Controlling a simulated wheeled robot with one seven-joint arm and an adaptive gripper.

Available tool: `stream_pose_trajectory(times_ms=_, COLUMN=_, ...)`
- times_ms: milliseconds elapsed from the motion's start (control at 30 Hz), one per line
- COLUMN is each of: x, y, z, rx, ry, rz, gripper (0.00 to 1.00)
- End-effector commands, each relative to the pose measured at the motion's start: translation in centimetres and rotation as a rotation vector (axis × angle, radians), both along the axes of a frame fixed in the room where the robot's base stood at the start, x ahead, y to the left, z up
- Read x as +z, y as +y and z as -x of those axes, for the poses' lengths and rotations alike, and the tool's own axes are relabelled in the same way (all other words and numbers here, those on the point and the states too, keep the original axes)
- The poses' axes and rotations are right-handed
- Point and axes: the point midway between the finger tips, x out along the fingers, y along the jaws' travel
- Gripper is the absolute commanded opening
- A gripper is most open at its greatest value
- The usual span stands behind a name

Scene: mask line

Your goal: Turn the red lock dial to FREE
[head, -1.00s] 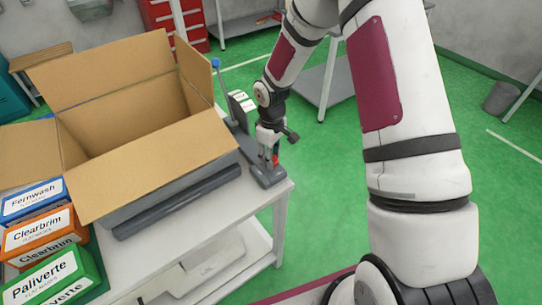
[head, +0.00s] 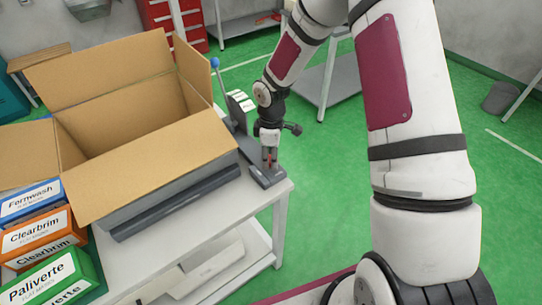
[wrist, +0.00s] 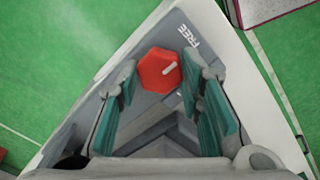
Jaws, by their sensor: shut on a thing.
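The red lock dial (wrist: 158,70) is a six-sided knob on a grey plate, with a short white mark on its face. The mark points up and right in the wrist view, towards the side where the white word FREE (wrist: 188,36) is printed. I cannot tell whether the two line up exactly. My gripper (wrist: 160,74) has one finger on each side of the dial and is shut on it. In the head view, my gripper (head: 269,156) is over the grey base (head: 268,177) at the table's right corner, hiding most of the dial.
A lever with a blue knob (head: 215,63) rises behind the base. Labelled cartons (head: 40,235) stand at the left. Green floor lies open to the right.

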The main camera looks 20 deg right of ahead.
Motion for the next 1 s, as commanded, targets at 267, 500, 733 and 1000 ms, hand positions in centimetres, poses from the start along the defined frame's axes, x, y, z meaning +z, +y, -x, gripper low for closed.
stream_pose_trajectory(times_ms=267, x=-0.1, y=0.0, z=0.1, rx=0.003, ry=0.001, rz=0.0, gripper=0.06)
stream_pose_trajectory(times_ms=500, x=0.0, y=0.0, z=0.0, rx=0.001, ry=0.001, rz=0.0, gripper=0.54)
stream_pose_trajectory(times_ms=733, x=0.2, y=0.0, z=0.0, rx=0.0, ry=0.0, rz=0.0, gripper=0.54)
stream_pose_trajectory(times_ms=1000, x=4.1, y=0.0, z=-0.1, rx=-0.001, ry=-0.004, rz=0.0, gripper=0.54)
